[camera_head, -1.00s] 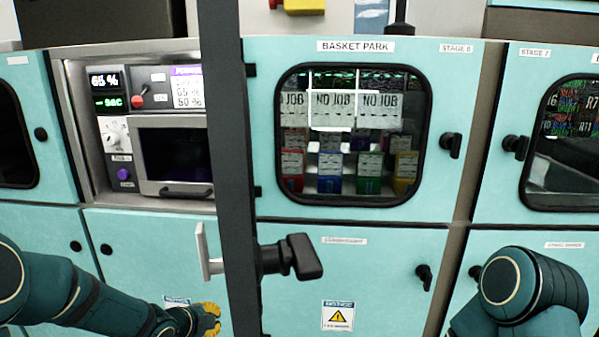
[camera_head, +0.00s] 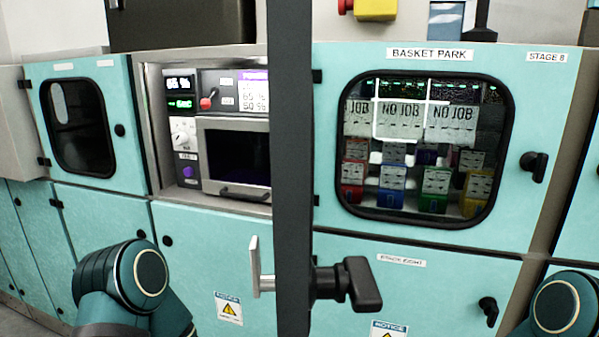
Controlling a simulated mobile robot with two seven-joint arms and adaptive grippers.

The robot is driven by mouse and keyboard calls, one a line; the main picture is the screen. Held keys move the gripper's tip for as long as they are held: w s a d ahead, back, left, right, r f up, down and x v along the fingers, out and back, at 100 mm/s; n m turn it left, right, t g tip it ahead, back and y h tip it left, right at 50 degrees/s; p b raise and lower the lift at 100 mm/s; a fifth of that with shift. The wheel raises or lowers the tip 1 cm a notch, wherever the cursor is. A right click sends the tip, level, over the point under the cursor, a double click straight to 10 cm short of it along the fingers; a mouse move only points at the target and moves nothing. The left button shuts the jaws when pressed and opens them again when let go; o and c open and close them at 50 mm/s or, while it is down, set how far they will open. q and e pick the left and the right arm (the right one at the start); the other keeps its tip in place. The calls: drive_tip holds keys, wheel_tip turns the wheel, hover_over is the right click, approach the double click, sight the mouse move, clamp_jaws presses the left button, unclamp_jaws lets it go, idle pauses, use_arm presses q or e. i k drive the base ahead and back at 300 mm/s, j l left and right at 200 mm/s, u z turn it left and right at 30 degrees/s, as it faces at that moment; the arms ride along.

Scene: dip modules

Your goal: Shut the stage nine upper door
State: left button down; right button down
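A dark upright panel (camera_head: 291,130) stands edge-on toward me. It looks like the stage nine upper door swung open, but no label on it can be read. A black handle (camera_head: 345,285) sticks out on its right side and a pale lever (camera_head: 258,268) on its left. Left of it is an uncovered recess (camera_head: 150,110) with a control panel and a dark-windowed unit (camera_head: 237,155). Parts of both my arms show at the bottom left and bottom right. Neither gripper is in view, and no contact with the panel shows.
Right of the panel is the shut Basket Park door (camera_head: 328,130), marked Stage 8, with a window. A shut teal door with a dark window (camera_head: 78,125) is at far left. Lower teal doors (camera_head: 200,250) run beneath, with knobs sticking out.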

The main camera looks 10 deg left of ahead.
sight(298, 283)
drive_tip(key=i+l+u, duration=0.15)
drive_tip(key=u, duration=0.2)
drive_tip(key=i+l+u, duration=0.15)
drive_tip(key=l+u, duration=0.2)
drive_tip(key=k+l+u, duration=0.25)
drive_tip(key=k+l, duration=0.5)
drive_tip(key=l, duration=0.15)
drive_tip(key=k+l, duration=0.1)
drive_tip(key=l, duration=0.25)
